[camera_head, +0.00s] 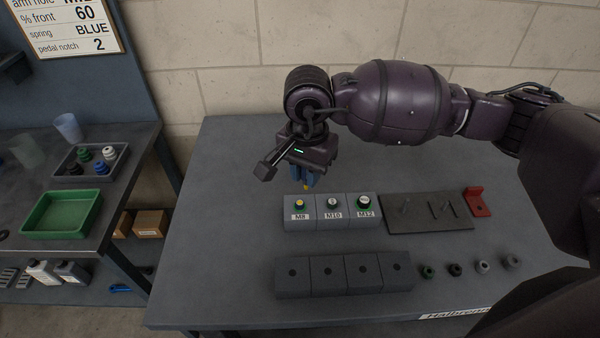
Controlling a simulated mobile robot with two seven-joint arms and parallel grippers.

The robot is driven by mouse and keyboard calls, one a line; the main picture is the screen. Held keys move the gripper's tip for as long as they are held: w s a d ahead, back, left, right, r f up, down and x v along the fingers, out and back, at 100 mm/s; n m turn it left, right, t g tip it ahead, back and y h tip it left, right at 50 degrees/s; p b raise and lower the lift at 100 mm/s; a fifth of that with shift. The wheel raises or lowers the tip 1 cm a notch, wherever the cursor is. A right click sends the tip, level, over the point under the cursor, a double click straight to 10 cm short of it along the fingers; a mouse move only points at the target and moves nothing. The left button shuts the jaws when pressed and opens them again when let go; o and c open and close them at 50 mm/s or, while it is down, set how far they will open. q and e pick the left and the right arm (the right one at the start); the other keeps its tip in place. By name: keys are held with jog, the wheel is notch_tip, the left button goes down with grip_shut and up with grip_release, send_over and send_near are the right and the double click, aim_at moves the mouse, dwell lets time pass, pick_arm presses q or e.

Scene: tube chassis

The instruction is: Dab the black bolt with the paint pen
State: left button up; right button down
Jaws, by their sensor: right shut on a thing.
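My right gripper (304,172) reaches in from the right and points down just behind the labelled grey block. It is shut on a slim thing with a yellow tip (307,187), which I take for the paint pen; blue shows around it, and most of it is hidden. The tip is above and behind the M8 place, apart from the row of bolts. A small black piece (455,269), which looks like the black bolt, stands on the table at the lower right, between a dark green piece (428,272) and a grey one (483,267). My left gripper is not in view.
The grey block (347,223) carries M8, M10 and M12 labels. A grey block with holes (320,286) lies in front. A dark plate (432,224) and red bracket (480,208) are right. A side table holds a green tray (62,228). The table's left is clear.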

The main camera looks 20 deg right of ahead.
jog(key=shift+m, duration=0.9)
jog(key=s+d, duration=0.1)
jog(key=d, duration=0.1)
jog(key=s+d+f+p, duration=0.1)
jog(key=d, duration=0.1)
jog(key=s+d+f+p, duration=0.1)
jog(key=d, duration=0.1)
jog(key=shift+s+d+f, duration=0.2)
jog(key=shift+s+d, duration=0.05)
jog(key=shift+d, duration=0.15)
jog(key=shift+n, duration=0.3)
jog(key=d, duration=0.2)
jog(key=d+r+p, duration=0.1)
jog(key=d, duration=0.2)
jog(key=shift+w+d+r, duration=0.3)
jog(key=shift+w+r, duration=0.05)
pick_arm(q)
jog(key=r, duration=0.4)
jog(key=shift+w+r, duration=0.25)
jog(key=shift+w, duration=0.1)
pick_arm(e)
jog(key=shift+n, duration=0.7)
jog(key=shift+f, duration=0.15)
jog(key=shift+f+b, duration=0.4)
jog(key=shift+f, duration=1.05)
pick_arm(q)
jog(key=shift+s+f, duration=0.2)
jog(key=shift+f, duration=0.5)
pick_arm(e)
jog(key=shift+w, duration=0.1)
